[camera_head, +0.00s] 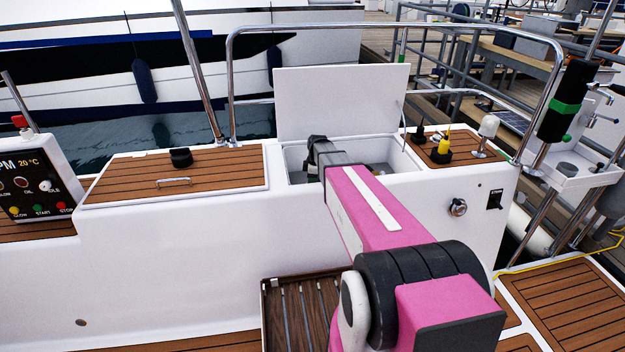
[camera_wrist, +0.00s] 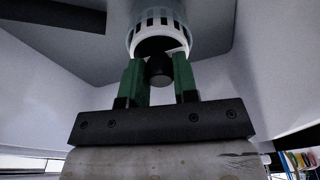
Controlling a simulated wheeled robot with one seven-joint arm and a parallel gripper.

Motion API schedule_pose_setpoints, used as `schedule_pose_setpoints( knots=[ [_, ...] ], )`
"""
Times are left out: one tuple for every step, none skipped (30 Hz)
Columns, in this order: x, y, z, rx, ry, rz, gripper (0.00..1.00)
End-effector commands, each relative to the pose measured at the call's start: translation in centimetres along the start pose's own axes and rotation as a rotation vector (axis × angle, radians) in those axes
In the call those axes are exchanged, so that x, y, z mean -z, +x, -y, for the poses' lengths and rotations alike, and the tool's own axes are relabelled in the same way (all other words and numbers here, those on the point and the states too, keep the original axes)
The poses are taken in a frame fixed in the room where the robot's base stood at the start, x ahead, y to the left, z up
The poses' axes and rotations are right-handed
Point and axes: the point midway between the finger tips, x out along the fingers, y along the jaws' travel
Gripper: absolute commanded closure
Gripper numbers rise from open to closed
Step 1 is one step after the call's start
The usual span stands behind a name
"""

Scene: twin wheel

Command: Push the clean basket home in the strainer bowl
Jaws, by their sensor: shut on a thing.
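In the wrist view, my gripper (camera_wrist: 157,64) has two green fingers, shut on a small dark knob that sits against a pale slotted basket (camera_wrist: 149,42). The basket has a white rim facing my gripper and dark slots around its side. A pale bluish, see-through wall around the slots looks like the strainer bowl (camera_wrist: 128,32), but I cannot tell how deep the basket sits in it. In the head view, my arm reaches into an open white locker (camera_head: 400,158), and its forearm hides my gripper and the basket.
The locker's white lid (camera_head: 342,100) stands raised at the back. A teak hatch (camera_head: 170,177) with a black round object (camera_head: 181,157) lies left. A yellow-topped item (camera_head: 441,148) and a white-capped fitting (camera_head: 487,132) stand right. Locker walls are close around my gripper.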

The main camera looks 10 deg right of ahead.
Motion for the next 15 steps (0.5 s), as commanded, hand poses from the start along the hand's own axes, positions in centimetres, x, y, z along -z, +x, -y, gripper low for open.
schedule_pose_setpoints(
  knots=[
    [-0.01, 0.13, -0.02, 0.0, 0.0, 0.0, 0.96],
    [-0.02, 0.19, -0.02, 0.0, 0.0, 0.0, 0.96],
    [-0.03, 0.27, -0.02, 0.0, 0.0, 0.0, 0.96],
    [-0.03, 0.34, -0.02, 0.0, 0.0, 0.0, 0.96],
    [-0.04, 0.4, -0.02, 0.0, 0.0, 0.0, 0.96],
    [-0.05, 0.48, -0.03, 0.0, 0.0, 0.0, 0.96],
    [-0.06, 0.54, -0.03, -0.001, 0.0, 0.0, 0.96],
    [-0.06, 0.6, -0.03, -0.001, 0.0, 0.0, 0.96],
    [-0.07, 0.68, -0.02, -0.001, 0.0, 0.0, 0.96],
    [-0.09, 0.74, -0.03, -0.001, 0.0, 0.0, 0.96],
    [-0.09, 0.8, -0.03, -0.001, 0.0, 0.0, 0.96],
    [-0.1, 0.88, -0.03, -0.001, 0.0, 0.0, 0.96],
    [-0.11, 0.94, -0.03, -0.001, 0.0, 0.0, 0.96],
    [-0.12, 1.0, -0.03, -0.001, 0.0, 0.0, 0.96],
    [-0.12, 1.08, -0.03, -0.001, 0.0, 0.0, 0.96]
  ],
)
